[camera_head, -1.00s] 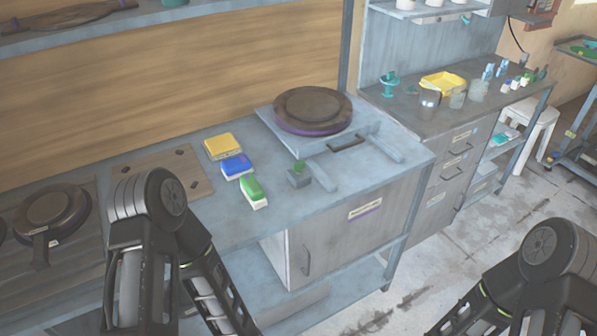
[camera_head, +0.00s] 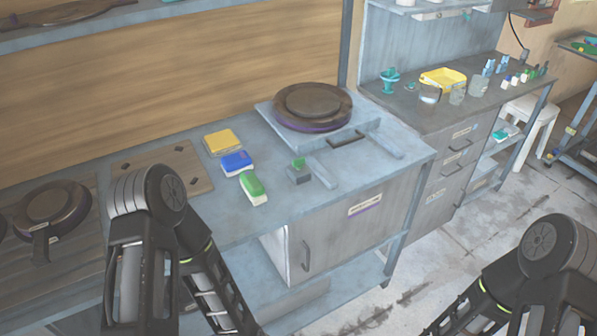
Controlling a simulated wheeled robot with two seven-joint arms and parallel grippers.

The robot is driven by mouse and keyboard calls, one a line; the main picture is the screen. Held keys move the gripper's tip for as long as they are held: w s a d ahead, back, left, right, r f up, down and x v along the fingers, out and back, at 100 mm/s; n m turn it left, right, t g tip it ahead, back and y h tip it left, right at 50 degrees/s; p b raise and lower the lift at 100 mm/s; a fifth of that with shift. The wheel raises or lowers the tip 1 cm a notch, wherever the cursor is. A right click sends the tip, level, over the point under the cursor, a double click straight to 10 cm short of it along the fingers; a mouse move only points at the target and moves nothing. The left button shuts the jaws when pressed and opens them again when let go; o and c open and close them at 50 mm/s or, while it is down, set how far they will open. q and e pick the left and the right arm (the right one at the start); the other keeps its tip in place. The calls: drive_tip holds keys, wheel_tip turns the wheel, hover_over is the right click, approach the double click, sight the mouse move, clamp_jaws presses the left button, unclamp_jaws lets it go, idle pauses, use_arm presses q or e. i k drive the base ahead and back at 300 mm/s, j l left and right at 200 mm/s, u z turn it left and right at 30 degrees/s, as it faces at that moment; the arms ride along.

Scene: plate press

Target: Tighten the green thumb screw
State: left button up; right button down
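A small green thumb screw (camera_head: 298,162) sits on top of a grey block (camera_head: 298,175) on the workbench, near the front corner of the plate press (camera_head: 313,110). The press has a round dark plate on a pale square base, with a dark handle (camera_head: 348,139) at its front. Both my arms show only by their elbow and forearm links, at the lower left and lower right. Neither gripper is in the picture, and nothing of mine touches the screw.
Yellow (camera_head: 223,142), blue (camera_head: 237,162) and green (camera_head: 253,187) sponge-like blocks stand left of the screw. A dark pan (camera_head: 52,207) lies at the far left. The bench top (camera_head: 290,212) in front of the screw is bare. A second counter (camera_head: 440,118) with jars stands at the right.

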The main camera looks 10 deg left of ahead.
sight(297, 163)
drive_tip(key=i+l, duration=0.15)
drive_tip(key=l, duration=0.3)
drive_tip(key=i+l, duration=0.1)
drive_tip(key=l, duration=0.3)
drive_tip(key=i+l+u, duration=0.1)
drive_tip(key=l, duration=0.35)
